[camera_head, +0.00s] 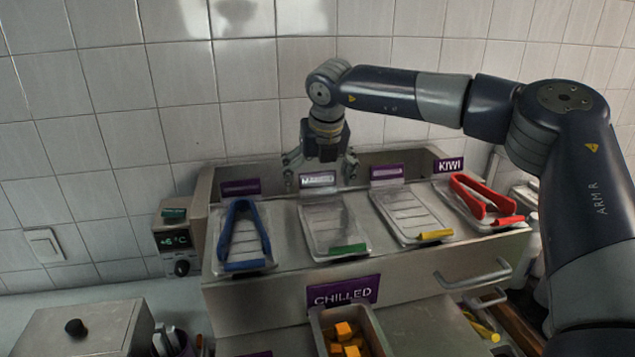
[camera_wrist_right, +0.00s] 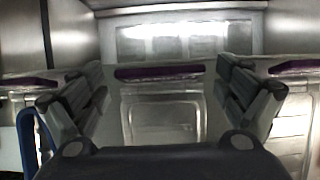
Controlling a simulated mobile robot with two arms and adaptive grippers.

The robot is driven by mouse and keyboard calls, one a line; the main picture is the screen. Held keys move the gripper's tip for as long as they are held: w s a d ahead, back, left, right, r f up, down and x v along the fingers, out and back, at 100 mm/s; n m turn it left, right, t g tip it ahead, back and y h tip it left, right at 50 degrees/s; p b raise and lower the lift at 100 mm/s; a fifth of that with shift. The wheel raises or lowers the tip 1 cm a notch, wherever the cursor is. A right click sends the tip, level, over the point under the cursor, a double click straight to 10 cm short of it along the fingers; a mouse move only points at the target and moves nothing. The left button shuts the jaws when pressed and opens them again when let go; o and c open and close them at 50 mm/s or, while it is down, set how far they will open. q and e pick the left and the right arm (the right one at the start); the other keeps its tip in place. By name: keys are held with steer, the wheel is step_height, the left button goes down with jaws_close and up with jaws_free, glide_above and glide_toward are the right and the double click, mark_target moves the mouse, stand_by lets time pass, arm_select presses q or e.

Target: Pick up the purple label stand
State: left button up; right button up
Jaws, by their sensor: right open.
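Several purple label stands stand in a row along the back of the chilled unit. One, with glare on its face (camera_head: 318,181), is behind the second lidded pan from the left; its purple edge (camera_wrist_right: 160,72) lies between my fingers in the right wrist view. The others are at the far left (camera_head: 240,187), the right of the middle (camera_head: 387,172) and the far right, reading KIWI (camera_head: 448,165). My right gripper (camera_head: 320,172) is open, pointing down, with its fingers to either side of the second stand. I cannot tell if they touch it. My left gripper is out of view.
Blue tongs (camera_head: 242,232) and red tongs (camera_head: 484,197) lie on the outer pans. A purple CHILLED sign (camera_head: 343,291) is on the unit's front. The tiled wall (camera_head: 250,110) rises close behind. A thermostat box (camera_head: 175,240) stands at left.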

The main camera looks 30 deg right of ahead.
steer(key=shift+x, duration=0.95)
steer(key=shift+s, duration=0.1)
steer(key=c, duration=1.2)
steer(key=shift+o, duration=0.2)
steer(key=shift+r, duration=0.1)
